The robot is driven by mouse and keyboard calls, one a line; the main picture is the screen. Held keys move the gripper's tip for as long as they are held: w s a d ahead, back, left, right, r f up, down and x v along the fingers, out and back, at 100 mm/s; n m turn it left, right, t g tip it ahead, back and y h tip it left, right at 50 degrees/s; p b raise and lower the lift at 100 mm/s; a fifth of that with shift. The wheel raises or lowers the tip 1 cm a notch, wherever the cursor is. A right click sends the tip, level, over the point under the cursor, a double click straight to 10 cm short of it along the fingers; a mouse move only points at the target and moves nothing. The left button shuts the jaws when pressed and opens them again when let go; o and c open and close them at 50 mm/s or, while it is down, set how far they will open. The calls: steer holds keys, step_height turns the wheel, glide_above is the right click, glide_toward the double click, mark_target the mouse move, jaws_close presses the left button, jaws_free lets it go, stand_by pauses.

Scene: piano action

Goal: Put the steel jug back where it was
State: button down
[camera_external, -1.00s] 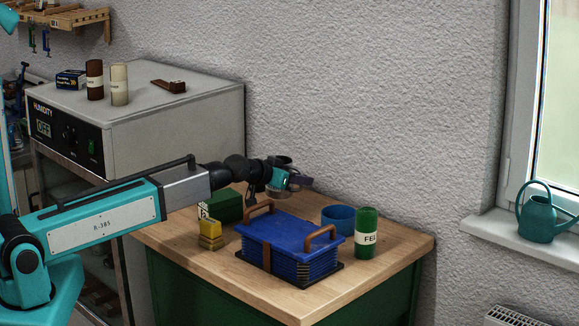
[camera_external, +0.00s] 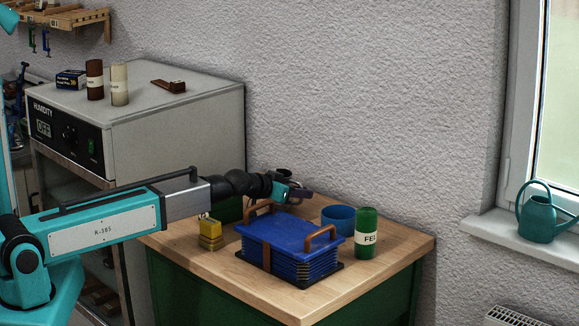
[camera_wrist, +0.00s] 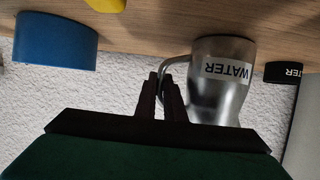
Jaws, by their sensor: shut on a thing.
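The steel jug (camera_wrist: 222,100) carries a white WATER label and shows large in the wrist view, where the picture is upside down. My gripper (camera_wrist: 165,88) is shut on its handle, at the side of the jug. The jug looks upright. In the external view my gripper (camera_external: 290,192) is low over the back of the wooden table, behind the blue stack. There the gripper hides most of the jug, and only a dark metal part shows above it. I cannot tell whether the jug's base touches the table.
The blue strapped stack (camera_external: 290,243) with brown handles stands in front. A blue bowl (camera_external: 338,219) and a green FELT-type can (camera_external: 366,236) are to the right. A black label ending "TER" (camera_wrist: 284,72) is beside the jug.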

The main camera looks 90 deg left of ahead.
steer(key=c, duration=1.8)
jaws_free()
steer(key=shift+c, duration=0.2)
steer(key=shift+r+p, duration=0.15)
steer(key=shift+p, duration=0.4)
steer(key=shift+s+d, duration=0.3)
steer(key=b+v, duration=0.3)
steer(key=v, duration=0.7)
steer(key=shift+b, duration=0.4)
steer(key=shift+s+d+r+b, duration=0.2)
steer(key=shift+d+b, duration=0.05)
steer(key=shift+b, duration=0.35)
steer(key=shift+s+d+r+b, duration=0.15)
steer(key=shift+s+b, duration=0.1)
steer(key=shift+b, duration=0.65)
steer(key=shift+s+d+r+b, duration=0.1)
steer(key=shift+s+d+b, duration=0.15)
steer(key=shift+b, duration=0.65)
steer(key=shift+s+d+r+b, duration=0.2)
steer(key=shift+s+d+b, duration=0.05)
steer(key=shift+b, duration=0.55)
